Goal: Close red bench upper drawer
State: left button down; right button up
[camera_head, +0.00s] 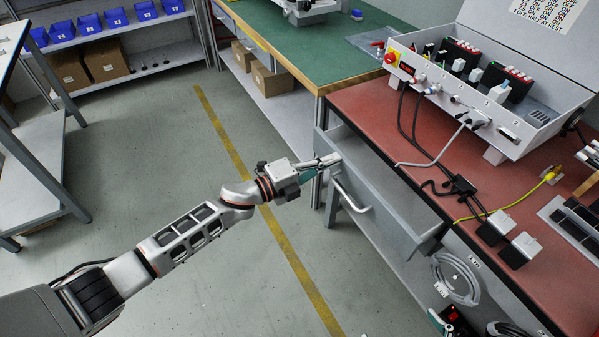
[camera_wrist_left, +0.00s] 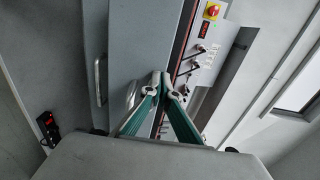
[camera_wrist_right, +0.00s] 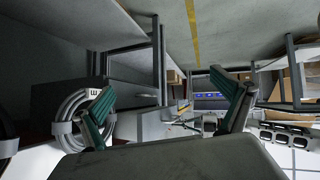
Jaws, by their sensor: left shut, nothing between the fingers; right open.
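The grey upper drawer (camera_head: 385,220) of the red bench (camera_head: 365,104) stands partly open, its inside showing between its front panel and the red top. Its bar handle (camera_head: 350,194) is on the front panel; a bar handle (camera_wrist_left: 101,80) also shows in the left wrist view. My left gripper (camera_head: 335,159) is shut and empty at the drawer's far front corner; I cannot tell whether it touches. Its closed fingertips (camera_wrist_left: 161,77) appear against grey panelling in the left wrist view. My right gripper (camera_wrist_right: 168,105) is open and empty, low near the bench's underside.
A control box (camera_head: 480,110) with cables stands on the red top. The green bench (camera_head: 290,40) adjoins at the back. The floor (camera_head: 180,150) in front of the drawer is clear apart from my left arm.

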aim_at(344, 155)
pick_arm(q)
jog(key=b+x, duration=0.1)
jog(key=x, duration=0.4)
jog(key=shift+w+d+f, duration=0.15)
jog(key=shift+d, duration=0.05)
jog(key=shift+w+d, duration=0.2)
jog(key=shift+d, duration=0.1)
pick_arm(e)
jog(key=shift+w+a+r, duration=0.15)
jog(key=shift+w+r, duration=0.1)
jog(key=shift+f, duration=0.1)
